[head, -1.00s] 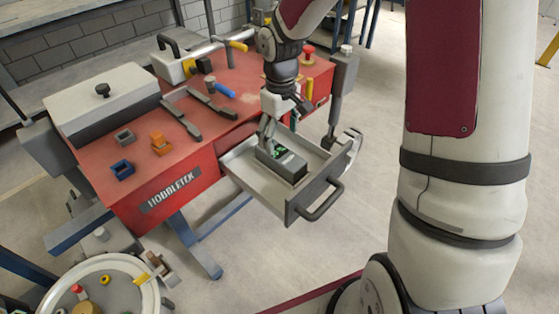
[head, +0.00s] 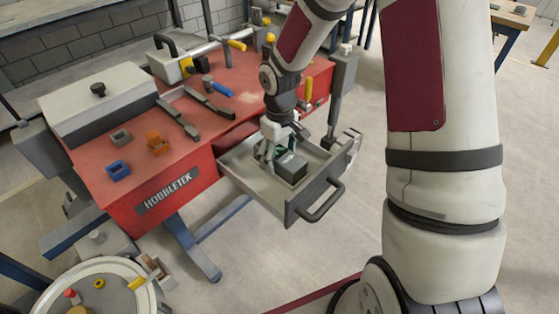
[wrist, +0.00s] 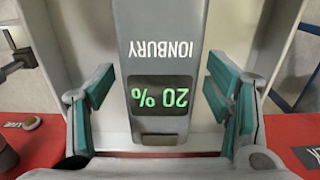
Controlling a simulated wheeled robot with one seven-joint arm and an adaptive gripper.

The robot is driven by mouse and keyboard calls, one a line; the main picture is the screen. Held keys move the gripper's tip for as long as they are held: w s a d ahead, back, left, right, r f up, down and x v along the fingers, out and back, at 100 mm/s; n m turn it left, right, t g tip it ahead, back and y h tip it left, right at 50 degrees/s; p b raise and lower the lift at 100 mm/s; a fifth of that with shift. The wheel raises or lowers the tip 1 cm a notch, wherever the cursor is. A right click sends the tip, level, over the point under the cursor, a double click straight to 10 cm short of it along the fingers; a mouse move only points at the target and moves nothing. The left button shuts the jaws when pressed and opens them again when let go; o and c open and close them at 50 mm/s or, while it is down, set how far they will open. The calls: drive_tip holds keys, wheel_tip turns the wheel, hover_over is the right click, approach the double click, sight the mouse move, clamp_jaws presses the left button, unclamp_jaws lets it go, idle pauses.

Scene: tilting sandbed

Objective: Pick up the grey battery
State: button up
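The grey battery (head: 292,168) lies in the open drawer of the red bench. In the wrist view the battery (wrist: 160,35) shows "IONBURY" and a green "20 %" display, both upside down. My gripper (head: 272,152) is low over the drawer at the battery's far-left end and hides part of it. In the wrist view my gripper (wrist: 160,98) is open, with one teal-padded finger on each side of the battery's display end. A gap shows between each pad and the battery.
The red bench top (head: 90,160) holds clamps, small blocks and tools. A round white tub (head: 60,290) stands at the lower left. The drawer floor left of the battery is bare.

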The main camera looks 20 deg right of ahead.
clamp_jaws()
drive_tip(key=shift+r, duration=0.1)
